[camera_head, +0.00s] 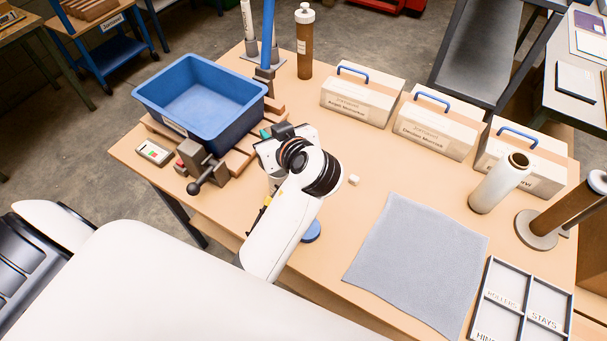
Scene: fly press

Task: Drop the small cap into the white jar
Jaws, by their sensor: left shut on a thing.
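My left gripper (276,146) is over the near left part of the table, beside the blue bin. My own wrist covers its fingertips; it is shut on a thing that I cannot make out. A small whitish piece (354,180), perhaps the small cap, lies on the bare table to the right of my wrist, apart from it. I cannot clearly pick out the white jar; it may be hidden behind my arm. A blue round thing (312,231) shows partly beside my forearm. My right gripper is out of view.
A blue bin (201,103) stands behind the gripper on the left. A grey cloth (420,262), a divided tray (524,305) and a white roll (500,183) lie or stand to the right. Boxes with blue handles (361,98) line the back. Bare table lies around the whitish piece.

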